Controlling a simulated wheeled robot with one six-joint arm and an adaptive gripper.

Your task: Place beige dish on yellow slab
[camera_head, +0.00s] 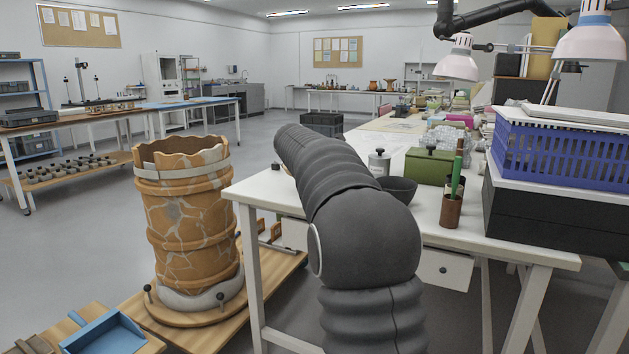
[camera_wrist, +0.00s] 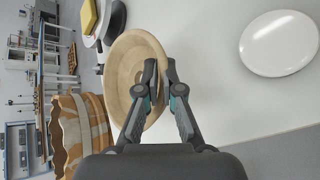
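The beige dish (camera_wrist: 126,62) is a round shallow bowl in the wrist view, just ahead of my gripper. My gripper (camera_wrist: 161,68) has its fingers close together across the dish's near rim, one finger inside and one outside, and looks shut on that rim. Whether the dish touches the table cannot be told. The yellow slab (camera_wrist: 89,15) lies at the top left of the wrist view, on a pale round support with a dark edge, just beyond the dish and apart from it. In the head view my arm hides the gripper, dish and slab.
A white oval plate (camera_wrist: 280,43) lies on the white table, right in the wrist view. The cracked orange vessel (camera_head: 190,225) stands left of the table. A dark bowl (camera_head: 398,188), green box (camera_head: 429,166), silver canister (camera_head: 379,163) and brown pencil cup (camera_head: 451,211) stand on the table.

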